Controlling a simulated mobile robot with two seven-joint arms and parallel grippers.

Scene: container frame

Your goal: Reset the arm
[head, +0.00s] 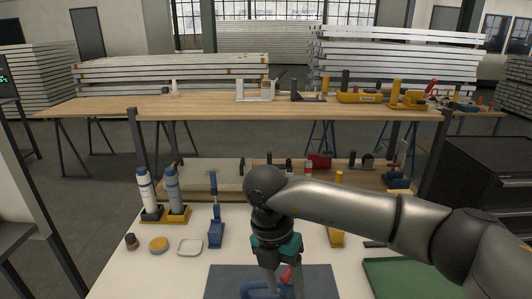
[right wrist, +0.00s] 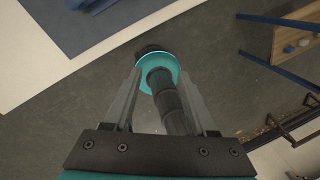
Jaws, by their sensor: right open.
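My right arm comes in from the right in the head view and bends down at the middle. Its gripper (head: 284,287) points down over the dark grey mat (head: 325,284), with its fingers apart. A blue part (head: 258,290) and a small red part (head: 287,273) show beside and behind the fingers; contact cannot be told. In the right wrist view the gripper (right wrist: 160,75) is open, with grey floor beyond it. A dark cylinder with a teal ring shows between the fingers there, seemingly part of my own body. My left gripper is out of view.
Two bottles (head: 145,190) (head: 173,188) in holders, a blue stand (head: 216,226) and a shallow dish (head: 189,247) stand left on the white table (head: 120,270). A green tray (head: 408,277) lies at the right. A wooden shelf (head: 220,106) crosses behind.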

